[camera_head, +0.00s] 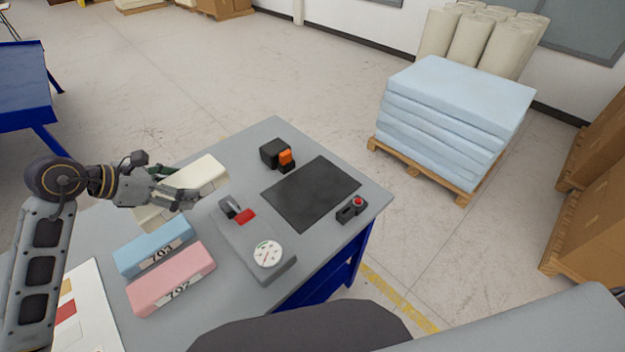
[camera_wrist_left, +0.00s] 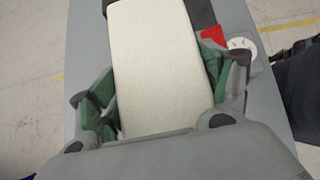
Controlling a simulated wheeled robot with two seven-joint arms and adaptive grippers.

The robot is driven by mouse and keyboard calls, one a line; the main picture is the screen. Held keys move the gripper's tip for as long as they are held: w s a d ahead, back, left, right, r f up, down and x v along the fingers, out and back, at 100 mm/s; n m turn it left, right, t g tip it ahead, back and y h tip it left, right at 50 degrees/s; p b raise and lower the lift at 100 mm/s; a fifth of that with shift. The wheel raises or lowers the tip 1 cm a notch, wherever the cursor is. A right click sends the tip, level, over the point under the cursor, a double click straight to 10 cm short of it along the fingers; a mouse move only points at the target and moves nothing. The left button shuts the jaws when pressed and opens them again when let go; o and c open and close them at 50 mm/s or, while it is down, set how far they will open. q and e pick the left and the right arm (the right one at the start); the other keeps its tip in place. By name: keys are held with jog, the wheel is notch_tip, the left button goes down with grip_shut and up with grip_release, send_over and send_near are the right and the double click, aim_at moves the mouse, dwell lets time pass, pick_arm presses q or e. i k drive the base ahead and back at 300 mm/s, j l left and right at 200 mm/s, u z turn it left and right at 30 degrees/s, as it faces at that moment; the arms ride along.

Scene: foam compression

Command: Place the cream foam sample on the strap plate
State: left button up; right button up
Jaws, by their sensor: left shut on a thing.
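The cream foam sample (camera_head: 207,171) is a long pale block over the left part of the grey table. My left gripper (camera_head: 187,196) is shut on it across its middle and hides part of it. In the left wrist view the sample (camera_wrist_left: 155,70) lies between the two green-padded fingers (camera_wrist_left: 155,92). Whether its underside touches the table is unclear. A flat black plate (camera_head: 312,193) lies bare towards the table's right side, with a black and orange device (camera_head: 277,154) at its far left corner. No label shows which surface is the strap plate. My right gripper is out of view.
A blue block (camera_head: 153,247) and a pink block (camera_head: 170,278) lie near the front. A grey gauge unit (camera_head: 268,254) with a red part stands to their right. A small control box (camera_head: 351,209) sits at the right edge. Blue foam sheets (camera_head: 455,95) stand beyond.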

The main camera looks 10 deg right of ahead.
aim_at(311, 189)
jog(key=i+l+u, duration=0.35)
jog(key=l, duration=0.5)
jog(key=l+u, duration=0.35)
jog(key=l, duration=0.5)
jog(key=l+u, duration=0.35)
jog(key=l, duration=0.55)
